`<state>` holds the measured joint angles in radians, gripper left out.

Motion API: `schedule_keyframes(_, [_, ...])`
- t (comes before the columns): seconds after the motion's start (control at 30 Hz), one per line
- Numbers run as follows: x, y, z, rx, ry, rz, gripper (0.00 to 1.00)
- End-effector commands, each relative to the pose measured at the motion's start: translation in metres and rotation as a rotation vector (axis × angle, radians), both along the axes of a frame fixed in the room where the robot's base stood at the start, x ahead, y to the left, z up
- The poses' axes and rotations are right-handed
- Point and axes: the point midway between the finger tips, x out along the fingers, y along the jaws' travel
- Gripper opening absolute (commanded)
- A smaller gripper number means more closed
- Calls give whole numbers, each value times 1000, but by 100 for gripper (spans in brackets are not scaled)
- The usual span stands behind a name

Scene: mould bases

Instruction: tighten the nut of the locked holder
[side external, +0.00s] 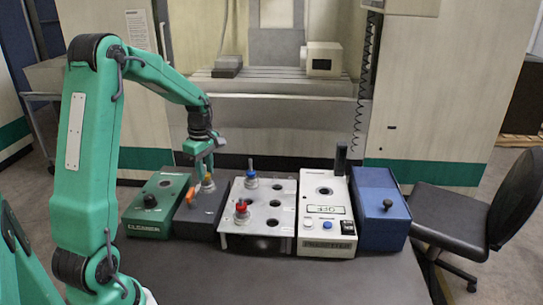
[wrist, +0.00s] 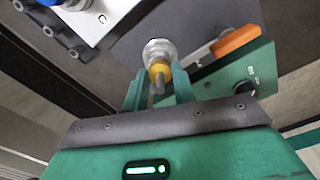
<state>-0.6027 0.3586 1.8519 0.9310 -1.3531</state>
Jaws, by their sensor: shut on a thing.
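A holder with a yellow band (wrist: 159,72) and a silver collar (wrist: 158,50) stands upright in the dark block (side external: 204,222). It also shows in the side view (side external: 208,184). My gripper (wrist: 158,84) is shut on the holder's upper end, one finger on each side of the yellow band. In the side view my gripper (side external: 204,164) reaches down from above. An orange lever (wrist: 236,41) lies on the block beside the holder. The fingers partly hide the holder, and I cannot tell how tight the nut is.
The green cleaner box (side external: 158,202) is left of the block. A white rack (side external: 262,215) to the right bears a blue-banded holder (side external: 251,180) and a red-banded holder (side external: 241,209). Beyond are the white presetter (side external: 327,215) and a blue box (side external: 381,215). The front table (side external: 290,280) is clear.

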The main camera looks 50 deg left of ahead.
Motion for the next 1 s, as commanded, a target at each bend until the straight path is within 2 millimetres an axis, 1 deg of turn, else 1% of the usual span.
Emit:
schedule_keyframes(0.17, [0, 0, 0, 0, 0, -46, 4])
schedule_keyframes(0.37, [0, 0, 0, 0, 0, -150, 4])
schedule_keyframes(0.57, [-1, 0, 1, 0, 0, -309, 4])
schedule_keyframes(1.0, [-1, 0, 1, 0, -1, -723, 4])
